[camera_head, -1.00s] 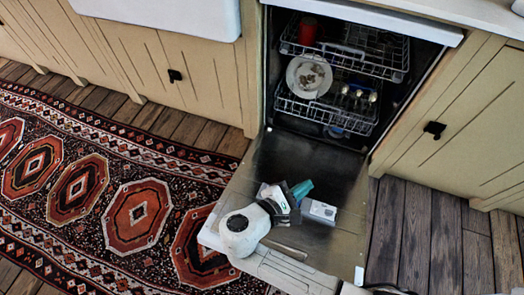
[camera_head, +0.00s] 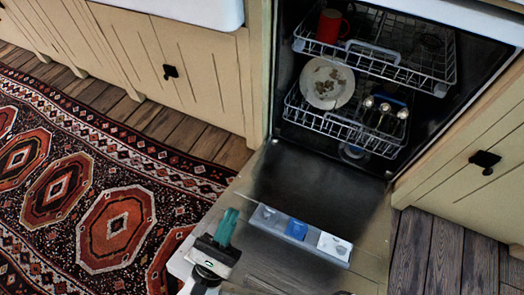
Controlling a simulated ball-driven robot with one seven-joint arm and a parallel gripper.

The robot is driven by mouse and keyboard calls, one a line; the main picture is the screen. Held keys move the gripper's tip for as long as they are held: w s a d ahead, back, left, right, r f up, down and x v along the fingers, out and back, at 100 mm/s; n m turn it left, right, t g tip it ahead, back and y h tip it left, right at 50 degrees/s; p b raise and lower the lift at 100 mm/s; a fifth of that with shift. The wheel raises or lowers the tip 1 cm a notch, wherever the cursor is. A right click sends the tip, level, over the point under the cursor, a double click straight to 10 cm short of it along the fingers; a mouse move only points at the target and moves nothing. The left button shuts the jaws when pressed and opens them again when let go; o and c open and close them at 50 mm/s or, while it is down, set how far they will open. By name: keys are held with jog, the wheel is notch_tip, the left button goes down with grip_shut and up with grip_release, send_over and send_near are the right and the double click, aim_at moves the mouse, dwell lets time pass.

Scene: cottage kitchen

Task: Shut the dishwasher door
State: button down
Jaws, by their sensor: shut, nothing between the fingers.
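The dishwasher door (camera_head: 310,192) is folded down, wide open, in front of the dishwasher's dark interior (camera_head: 300,100). Its inner face is up, with a detergent dispenser (camera_head: 300,233) holding a blue part in the middle. My gripper (camera_head: 228,226), with teal fingers, is shut and empty. It appears over the left part of the door, left of the dispenser. I cannot tell whether it touches the door. The door's near edge runs partly out of the picture at the bottom.
The upper rack (camera_head: 385,65) holds a red mug (camera_head: 332,26). The lower rack (camera_head: 335,125) holds a dirty plate (camera_head: 327,84) and several utensils. Cabinets flank the dishwasher. A patterned rug (camera_head: 115,228) lies left of the door; bare wooden floor (camera_head: 455,255) is at right.

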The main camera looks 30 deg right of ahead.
jog(key=p+x, duration=0.3)
jog(key=x, duration=1.1)
jog(key=shift+d+f, duration=0.3)
jog(key=shift+f, duration=0.1)
dwell(1.0)
jog(key=v, duration=1.1)
jog(key=shift+w, duration=0.1)
